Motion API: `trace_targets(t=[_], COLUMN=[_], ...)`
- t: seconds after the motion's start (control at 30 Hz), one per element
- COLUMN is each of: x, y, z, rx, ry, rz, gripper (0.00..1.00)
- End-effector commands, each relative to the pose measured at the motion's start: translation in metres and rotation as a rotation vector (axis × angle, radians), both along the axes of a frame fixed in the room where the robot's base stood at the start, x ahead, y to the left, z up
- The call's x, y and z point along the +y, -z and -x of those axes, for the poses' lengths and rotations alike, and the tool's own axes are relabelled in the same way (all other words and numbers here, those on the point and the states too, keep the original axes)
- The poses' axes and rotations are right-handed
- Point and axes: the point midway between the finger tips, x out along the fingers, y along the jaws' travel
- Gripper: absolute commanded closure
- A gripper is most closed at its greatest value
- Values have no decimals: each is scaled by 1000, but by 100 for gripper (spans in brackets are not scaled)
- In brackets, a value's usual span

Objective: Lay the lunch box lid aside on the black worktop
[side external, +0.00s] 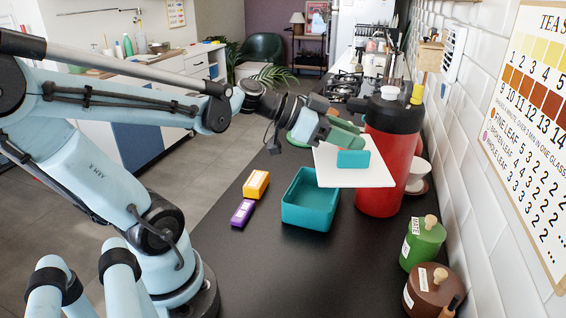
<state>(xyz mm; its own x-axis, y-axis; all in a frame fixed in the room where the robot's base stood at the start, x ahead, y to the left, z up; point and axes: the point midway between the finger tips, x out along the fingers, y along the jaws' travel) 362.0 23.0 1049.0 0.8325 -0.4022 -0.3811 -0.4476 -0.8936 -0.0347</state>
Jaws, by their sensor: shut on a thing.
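The lunch box lid (338,176) is a flat white square with a raised teal block on it. My gripper (345,141) is shut on it and holds it in the air, in front of the red flask. The lid hangs above the right back part of the teal lunch box (305,217), apart from it. The lunch box stands open on the black worktop (300,268). The exact finger contact on the lid is partly hidden.
A big red flask (383,190) with a black top stands close behind the lid. An orange box (256,184) and a purple box (243,212) lie left of the lunch box. Green (423,240) and brown (430,290) jars stand by the tiled wall. The front worktop is clear.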

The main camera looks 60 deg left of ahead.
Motion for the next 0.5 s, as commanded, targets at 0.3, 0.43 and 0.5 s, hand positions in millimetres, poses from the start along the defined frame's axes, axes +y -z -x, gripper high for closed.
trace_targets(t=[0.3,0.43,0.5], x=[-18,-22,-23], y=[-52,-63,-66], z=[-20,-22,-23], rx=[-1,0,0], ry=[-112,-137,-144], rz=[-2,-1,-1], gripper=[100,100,100])
